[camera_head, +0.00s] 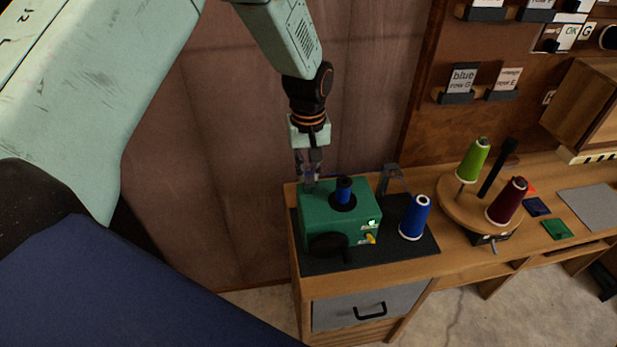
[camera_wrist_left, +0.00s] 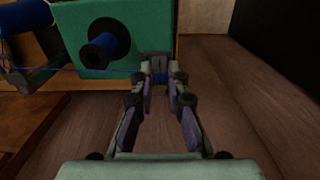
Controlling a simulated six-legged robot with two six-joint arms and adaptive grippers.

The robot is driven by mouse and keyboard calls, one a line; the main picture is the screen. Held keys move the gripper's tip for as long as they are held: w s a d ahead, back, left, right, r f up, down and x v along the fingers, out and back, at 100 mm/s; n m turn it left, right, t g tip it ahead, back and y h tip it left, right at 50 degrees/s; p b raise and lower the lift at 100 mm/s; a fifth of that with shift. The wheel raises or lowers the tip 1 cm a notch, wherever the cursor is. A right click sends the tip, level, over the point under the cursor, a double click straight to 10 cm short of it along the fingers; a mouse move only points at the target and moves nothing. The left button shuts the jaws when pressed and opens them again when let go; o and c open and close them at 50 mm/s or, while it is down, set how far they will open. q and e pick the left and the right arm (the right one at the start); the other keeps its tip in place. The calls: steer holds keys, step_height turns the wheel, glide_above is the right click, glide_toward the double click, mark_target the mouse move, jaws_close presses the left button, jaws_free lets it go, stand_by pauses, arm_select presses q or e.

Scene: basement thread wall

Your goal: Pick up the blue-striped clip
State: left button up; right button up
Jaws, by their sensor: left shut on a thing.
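My left gripper (camera_head: 310,176) comes down from above at the back left corner of the green machine (camera_head: 317,217). In the left wrist view the gripper (camera_wrist_left: 161,92) is shut on a small grey piece with a blue band, the blue-striped clip (camera_wrist_left: 160,70), beside the green box (camera_wrist_left: 120,12). The clip is mostly hidden by the fingers in the head view. I cannot tell whether it touches the green box. My right gripper is not in view.
A blue bobbin (camera_head: 344,189) sits on the green machine, with a blue thread cone (camera_head: 415,218) to its right on the dark mat (camera_head: 419,246). A thin blue thread (camera_wrist_left: 92,70) crosses the left wrist view. A round wooden stand (camera_head: 464,208) holds green and dark red cones.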

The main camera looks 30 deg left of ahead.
mark_target(308, 175)
arm_select(q)
step_height(308, 175, up, 10)
steer(key=shift+w+d+b, duration=0.2)
steer(key=shift+w+b, duration=0.05)
steer(key=shift+b, duration=0.2)
